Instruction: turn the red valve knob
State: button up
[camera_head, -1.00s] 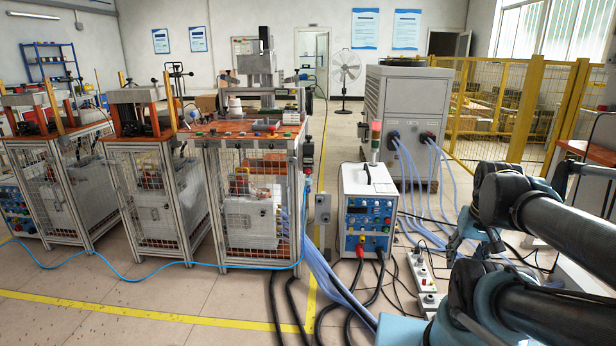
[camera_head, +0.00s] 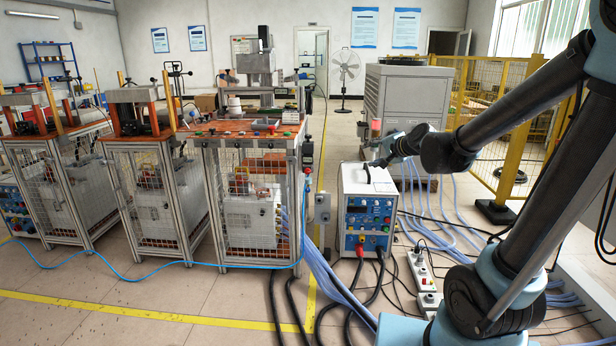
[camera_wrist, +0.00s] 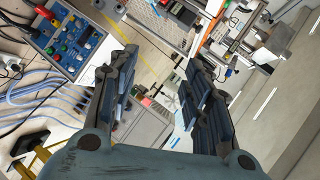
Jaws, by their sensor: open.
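The white box with a blue panel (camera_head: 368,215) carries several coloured knobs and plugs, some red. My gripper (camera_head: 374,164) is above the top of this box, beside its black handle, to the right of the small red part. In the wrist view my gripper (camera_wrist: 160,80) is open, with two dark fingers apart and nothing between them. The blue panel (camera_wrist: 75,40) lies upper left there.
Pale hoses (camera_head: 335,285) and black cables run over the floor around the white box. A power strip (camera_head: 420,268) lies to its right. A large grey cabinet (camera_head: 407,95) and a yellow fence (camera_head: 505,125) stand behind. The floor front left is open.

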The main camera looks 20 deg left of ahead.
jog(key=w+a+m+t+y, duration=0.1)
jog(key=w+a+m+t, duration=0.1)
jog(key=w+a+m, duration=0.3)
jog(key=w+a+m+t, duration=0.2)
jog(key=a+m, duration=0.1)
jog(key=a, duration=0.5)
jog(key=w+a+m+t+y, duration=0.1)
jog(key=w+a+m+t, duration=0.1)
jog(key=w+a+m, duration=0.3)
jog(key=m+t+h, duration=0.2)
jog(key=m+h, duration=0.5)
jog(key=m, duration=0.7)
send_near(307, 172)
jog(key=w, duration=0.2)
jog(key=w+a, duration=0.1)
jog(key=w, duration=0.5)
jog(key=shift+w+a+r, duration=0.15)
jog(key=shift+a+r, duration=0.05)
